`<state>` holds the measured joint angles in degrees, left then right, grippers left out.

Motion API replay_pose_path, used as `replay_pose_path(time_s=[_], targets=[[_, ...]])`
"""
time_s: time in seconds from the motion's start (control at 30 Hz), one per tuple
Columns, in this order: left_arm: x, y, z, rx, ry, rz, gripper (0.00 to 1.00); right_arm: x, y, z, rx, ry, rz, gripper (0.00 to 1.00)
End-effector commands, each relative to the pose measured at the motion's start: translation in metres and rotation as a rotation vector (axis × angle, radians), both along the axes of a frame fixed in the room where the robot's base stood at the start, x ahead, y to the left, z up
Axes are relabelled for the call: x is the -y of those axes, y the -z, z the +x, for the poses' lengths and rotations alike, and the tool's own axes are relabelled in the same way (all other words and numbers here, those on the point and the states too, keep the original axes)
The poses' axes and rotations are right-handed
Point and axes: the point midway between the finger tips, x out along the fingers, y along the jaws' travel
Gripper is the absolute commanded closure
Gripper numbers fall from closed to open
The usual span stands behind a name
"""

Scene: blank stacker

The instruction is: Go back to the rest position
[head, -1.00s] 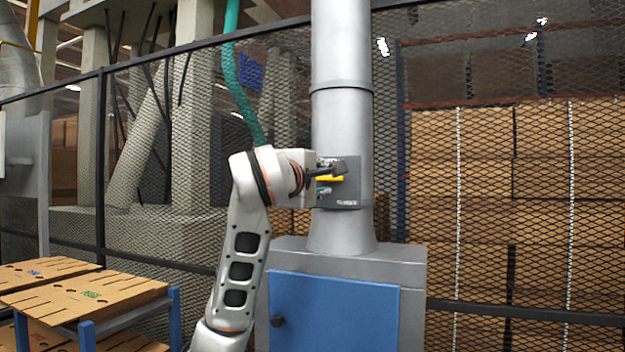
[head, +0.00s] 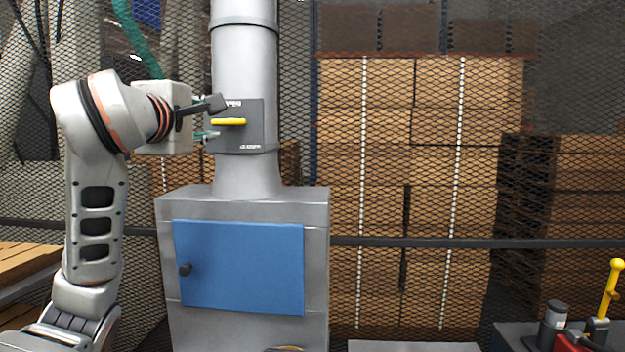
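My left arm comes in from the left, with its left gripper (head: 212,119) in front of the grey pipe (head: 245,65). Its dark upper finger and its lower finger stand apart, with a gap between them. A yellow handle (head: 228,121) lies level on a dark grey panel (head: 250,138) on the pipe, just right of that gap. I cannot tell whether the fingers touch the handle, but they are not shut on it. My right gripper is not in view.
Below the pipe is a grey cabinet (head: 317,260) with a shut blue door (head: 243,265). A mesh fence (head: 440,243) stands behind, with stacked cardboard (head: 420,190) beyond it. At lower right is a yellow-handled lever (head: 611,285) beside a dark cylinder (head: 552,322).

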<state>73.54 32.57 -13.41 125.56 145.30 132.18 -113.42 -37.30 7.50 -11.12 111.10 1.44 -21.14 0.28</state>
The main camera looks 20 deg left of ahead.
Motion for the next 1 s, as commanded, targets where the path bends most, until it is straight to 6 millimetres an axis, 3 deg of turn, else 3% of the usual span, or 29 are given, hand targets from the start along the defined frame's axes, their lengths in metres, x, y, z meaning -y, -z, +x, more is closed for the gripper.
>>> replay_pose_path(time_s=[0.17, 0.27, 0.43, 0.6, 0.77, 0.87, 1.0], targets=[[-0.008, 0.006, 0.007, 0.013, -0.038, -0.010, 0.73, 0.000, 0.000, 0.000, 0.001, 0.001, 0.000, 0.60], [-0.030, 0.021, 0.019, 0.055, -0.137, -0.026, 0.73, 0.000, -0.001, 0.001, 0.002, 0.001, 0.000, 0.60], [-0.081, 0.060, 0.031, 0.192, -0.397, 0.002, 0.73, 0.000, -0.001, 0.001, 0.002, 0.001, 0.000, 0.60], [-0.102, 0.100, 0.019, 0.339, -0.597, 0.152, 0.73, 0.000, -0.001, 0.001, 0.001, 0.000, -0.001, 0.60], [-0.084, 0.137, 0.004, 0.453, -0.674, 0.392, 0.73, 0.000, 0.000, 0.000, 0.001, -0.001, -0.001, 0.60], [-0.055, 0.167, -0.001, 0.498, -0.657, 0.574, 0.73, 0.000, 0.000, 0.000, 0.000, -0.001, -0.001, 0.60], [0.002, 0.224, 0.000, 0.514, -0.543, 0.844, 0.73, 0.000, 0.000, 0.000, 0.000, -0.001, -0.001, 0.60]])
